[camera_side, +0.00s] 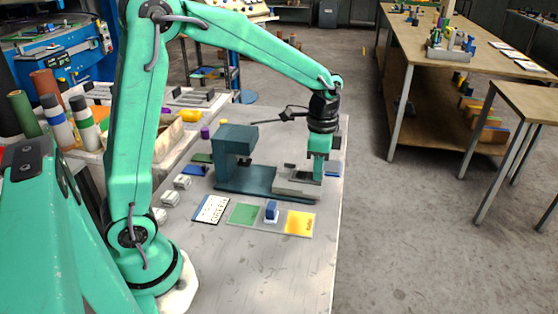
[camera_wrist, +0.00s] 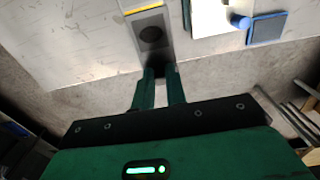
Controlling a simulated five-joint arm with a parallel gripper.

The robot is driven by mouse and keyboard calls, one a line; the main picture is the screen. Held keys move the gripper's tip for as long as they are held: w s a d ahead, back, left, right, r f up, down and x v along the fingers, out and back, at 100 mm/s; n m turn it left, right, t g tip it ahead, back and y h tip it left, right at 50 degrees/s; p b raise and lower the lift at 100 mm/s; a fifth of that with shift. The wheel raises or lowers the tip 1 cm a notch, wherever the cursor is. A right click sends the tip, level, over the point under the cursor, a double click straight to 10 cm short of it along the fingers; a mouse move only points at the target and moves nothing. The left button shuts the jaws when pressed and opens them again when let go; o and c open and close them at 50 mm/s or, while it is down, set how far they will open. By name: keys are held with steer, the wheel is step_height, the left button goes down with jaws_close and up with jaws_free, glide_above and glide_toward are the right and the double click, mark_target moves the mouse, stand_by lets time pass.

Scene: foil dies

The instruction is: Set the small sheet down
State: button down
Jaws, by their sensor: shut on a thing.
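My gripper (camera_side: 318,180) is low over the right end of the teal press (camera_side: 240,180), by the pale grey plate (camera_side: 297,188) on its base. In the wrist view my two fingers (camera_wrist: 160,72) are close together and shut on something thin. I take this to be the small sheet, but its outline between the fingertips is too small to make out. Just beyond the fingertips is a grey piece (camera_wrist: 148,52) with a dark round spot and a yellow edge. I cannot tell whether the sheet touches a surface.
In front of the press lie a black-and-white card (camera_side: 211,209), a green square (camera_side: 243,214), a blue-handled stamp (camera_side: 271,211) and a yellow square (camera_side: 300,223). The wrist view shows a blue pad (camera_wrist: 267,28) by the table edge. The table front (camera_side: 270,270) is clear.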

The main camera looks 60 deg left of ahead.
steer(key=shift+s, duration=0.1)
steer(key=n, duration=0.1)
steer(key=s+n, duration=0.2)
steer(key=shift+s+a+n, duration=0.25)
steer(key=shift+n, duration=0.05)
steer(key=s+a+f+n, duration=0.1)
steer(key=s+f+n, duration=0.1)
steer(key=s+n, duration=0.9)
steer(key=shift+s+a+f+n, duration=0.15)
steer(key=shift+s+a+n, duration=0.1)
steer(key=shift+n, duration=1.45)
glide_above(248, 207)
step_height(248, 207, down, 7)
steer(key=shift+f, duration=2)
